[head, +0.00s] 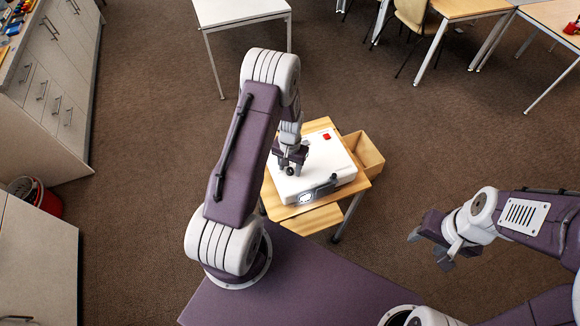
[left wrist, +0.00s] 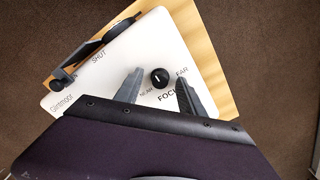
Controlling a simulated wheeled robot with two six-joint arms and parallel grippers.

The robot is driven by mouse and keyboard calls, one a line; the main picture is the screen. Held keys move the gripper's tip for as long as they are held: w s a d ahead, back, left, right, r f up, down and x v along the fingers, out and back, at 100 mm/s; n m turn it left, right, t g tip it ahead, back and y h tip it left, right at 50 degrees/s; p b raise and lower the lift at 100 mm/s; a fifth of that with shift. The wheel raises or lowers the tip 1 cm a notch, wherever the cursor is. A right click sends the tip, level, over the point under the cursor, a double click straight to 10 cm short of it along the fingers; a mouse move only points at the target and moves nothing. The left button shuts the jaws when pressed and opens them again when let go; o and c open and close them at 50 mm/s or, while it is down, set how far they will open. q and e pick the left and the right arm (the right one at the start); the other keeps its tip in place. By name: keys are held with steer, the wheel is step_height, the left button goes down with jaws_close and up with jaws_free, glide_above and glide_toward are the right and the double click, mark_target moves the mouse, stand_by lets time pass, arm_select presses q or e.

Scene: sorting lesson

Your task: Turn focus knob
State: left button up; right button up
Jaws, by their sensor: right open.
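A white projector-like device (head: 322,172) with a red square on top stands on a small wooden table (head: 328,124). Its black focus knob (left wrist: 160,77) shows in the left wrist view, between the labels NEAR and FAR above the word FOCUS. My left gripper (head: 290,168) is over the device's near left part in the head view. In the left wrist view its two fingers (left wrist: 156,90) are apart, one on each side of the knob, with gaps showing. Whether the fingertips are at knob height is unclear. My right gripper (head: 428,246) is open and empty, off to the right above the floor.
A black lever beside the word SHUT (left wrist: 92,45) lies along one edge of the device. A wooden box (head: 364,155) sits behind the table's right side. A white table (head: 238,12) and desks stand farther back. Cabinets and a red bin (head: 50,203) are at left.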

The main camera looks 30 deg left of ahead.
arm_select(q)
jaws_close()
steer(key=shift+m, duration=0.7)
steer(key=shift+m+b, duration=0.35)
steer(key=shift+m, duration=0.45)
steer(key=shift+o, duration=0.6)
jaws_free()
steer(key=shift+r, duration=0.1)
